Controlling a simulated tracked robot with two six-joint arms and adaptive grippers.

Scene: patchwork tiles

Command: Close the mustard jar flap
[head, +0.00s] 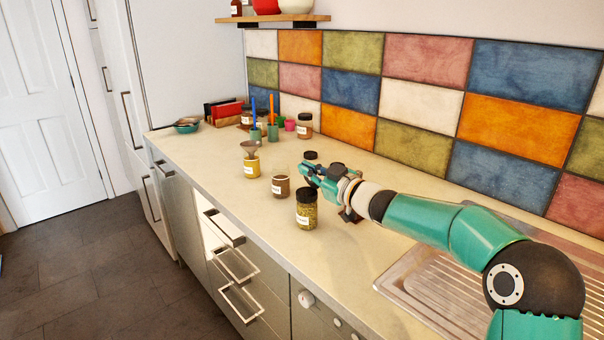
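A small jar with yellow contents and a pale label (251,168) stands upright on the counter, left of my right gripper; it looks like the mustard jar. A grey funnel-shaped piece (249,147) sits at its top; I cannot tell whether this is the flap or a separate funnel. My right gripper (308,172) is above the counter, apart from the yellow jar and close to a black-lidded jar (306,211) with greenish-yellow contents. Its fingers overlap in this view, so their opening is unclear. My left gripper is not in view.
A brown jar (281,187) stands between the yellow jar and the black-lidded jar. Another dark-lidded jar (311,156) is partly hidden behind my gripper. Several jars and cups stand farther back by the tiled wall (350,90). A metal sink (440,293) lies at the front right.

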